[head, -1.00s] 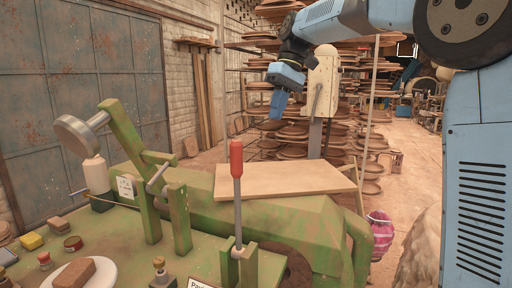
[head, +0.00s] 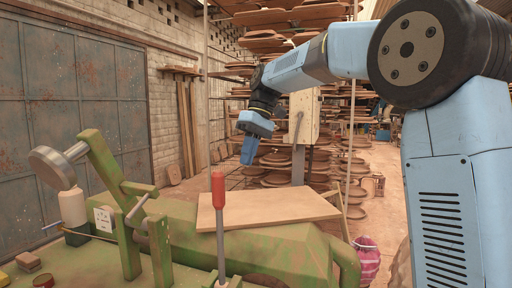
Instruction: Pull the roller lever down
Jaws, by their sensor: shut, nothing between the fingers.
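A lever with a red grip (head: 218,190) and a grey rod stands upright on the green machine (head: 270,255) in the foreground. At the left, a grey round disc or roller (head: 52,168) sits on a rod at the top of a green slanted arm (head: 103,157). A third, grey lever (head: 298,128) stands on a cream box on a post behind. I cannot tell from the picture which one is named the roller lever. My gripper (head: 247,162) hangs pointing down, shut and empty, above and beyond the board, left of the cream box. It appears apart from all the levers.
A wooden board (head: 265,208) lies behind the red-gripped lever. A white bottle (head: 73,207) stands under the grey disc. Shelves of clay plates (head: 275,160) fill the back. Open floor lies along the right.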

